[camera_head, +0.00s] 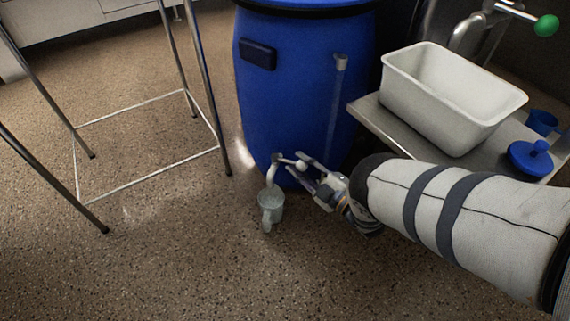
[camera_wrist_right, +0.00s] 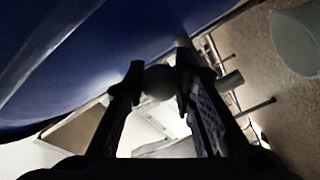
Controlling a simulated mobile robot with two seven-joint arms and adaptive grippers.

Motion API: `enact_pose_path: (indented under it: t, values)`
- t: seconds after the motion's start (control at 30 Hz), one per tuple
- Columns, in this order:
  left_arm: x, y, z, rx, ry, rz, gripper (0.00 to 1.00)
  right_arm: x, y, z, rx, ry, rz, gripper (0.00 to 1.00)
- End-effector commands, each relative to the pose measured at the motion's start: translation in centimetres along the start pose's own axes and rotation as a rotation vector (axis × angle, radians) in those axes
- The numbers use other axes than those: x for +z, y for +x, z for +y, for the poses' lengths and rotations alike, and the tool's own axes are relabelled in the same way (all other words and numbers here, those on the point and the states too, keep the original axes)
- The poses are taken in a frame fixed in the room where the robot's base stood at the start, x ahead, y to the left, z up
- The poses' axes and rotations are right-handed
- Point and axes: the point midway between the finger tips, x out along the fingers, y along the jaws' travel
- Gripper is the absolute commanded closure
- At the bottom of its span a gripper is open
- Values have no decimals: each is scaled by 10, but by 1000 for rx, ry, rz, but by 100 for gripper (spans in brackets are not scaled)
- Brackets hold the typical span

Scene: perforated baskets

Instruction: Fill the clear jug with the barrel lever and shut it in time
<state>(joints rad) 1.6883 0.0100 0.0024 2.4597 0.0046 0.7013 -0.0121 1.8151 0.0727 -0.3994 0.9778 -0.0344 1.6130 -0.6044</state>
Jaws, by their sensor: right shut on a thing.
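The blue barrel (camera_head: 290,75) stands upright at the centre of the head view, and its side fills the upper left of the right wrist view (camera_wrist_right: 90,50). A tap with a curved spout (camera_head: 272,172) sticks out near its foot. The clear jug (camera_head: 270,205) is under the spout; its fill level is too small to tell. It also shows at the right of the wrist view (camera_wrist_right: 297,42). My right gripper (camera_head: 305,166) is shut on the round lever knob (camera_wrist_right: 159,82), with one finger on each side. My left gripper is out of view.
A white tub (camera_head: 455,115) sits on a low metal shelf (camera_head: 375,120) at the right, beside a blue cup (camera_head: 541,122) and a blue lid (camera_head: 530,158). A green-ended tap (camera_head: 546,26) is behind. A metal frame stand (camera_head: 150,105) is at left. The front floor is clear.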

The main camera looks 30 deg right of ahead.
Motion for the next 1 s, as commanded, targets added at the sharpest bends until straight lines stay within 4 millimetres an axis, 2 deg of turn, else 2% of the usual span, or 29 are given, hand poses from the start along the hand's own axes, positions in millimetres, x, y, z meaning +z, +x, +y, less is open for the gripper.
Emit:
enact_pose_path:
  t: [0.1, 0.4, 0.43, 0.5, 0.83, 0.93, 1.0]
  values:
    - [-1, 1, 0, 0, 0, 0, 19, 10, -8, 5, -13, -1, 8, 100]
    - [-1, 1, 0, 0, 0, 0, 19, 10, -8, 6, -15, 0, 13, 100]
    - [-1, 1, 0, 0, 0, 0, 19, 10, -8, 6, -15, 0, 13, 69]
    - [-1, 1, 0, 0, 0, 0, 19, 10, -8, 6, -15, 0, 13, 54]
    - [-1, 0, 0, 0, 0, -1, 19, 10, -11, 6, -14, 0, 13, 54]
    - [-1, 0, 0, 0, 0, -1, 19, 11, -28, 6, -16, 0, 10, 54]
    - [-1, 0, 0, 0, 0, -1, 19, 12, -47, 6, -17, 1, 8, 54]
